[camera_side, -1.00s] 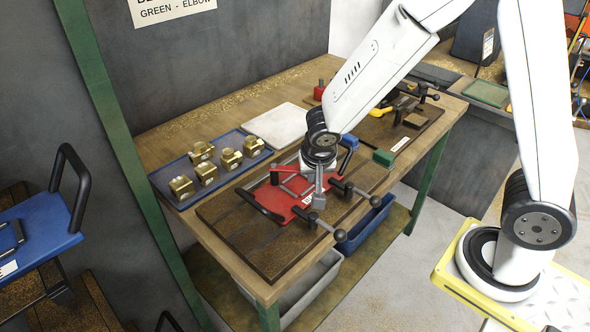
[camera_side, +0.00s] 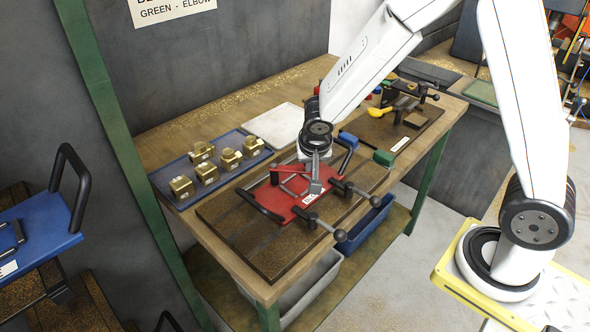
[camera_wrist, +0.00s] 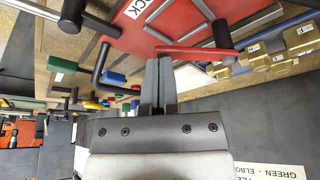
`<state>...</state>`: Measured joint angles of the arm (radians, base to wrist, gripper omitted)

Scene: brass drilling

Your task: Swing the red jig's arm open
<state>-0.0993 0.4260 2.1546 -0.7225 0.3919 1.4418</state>
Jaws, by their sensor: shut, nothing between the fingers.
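The red jig (camera_side: 287,203) lies on a dark slotted plate on the bench in the side view. Its red plate also shows at the top of the wrist view (camera_wrist: 178,22). The jig's red arm (camera_side: 288,168) runs along its back edge, and in the wrist view the red arm (camera_wrist: 196,52) lies just beyond my fingertips. My gripper (camera_side: 316,186) is shut and empty, pointing down over the jig's right part. In the wrist view my two fingers (camera_wrist: 158,66) are together, close to the red arm's left end. Whether they touch it is not clear.
Black-knobbed clamps (camera_side: 310,221) stand at the jig's front and right. A blue tray (camera_side: 182,203) with several brass parts and a pale sheet (camera_side: 280,125) lie behind. A blue block (camera_side: 348,140) and green block (camera_side: 383,158) sit to the right.

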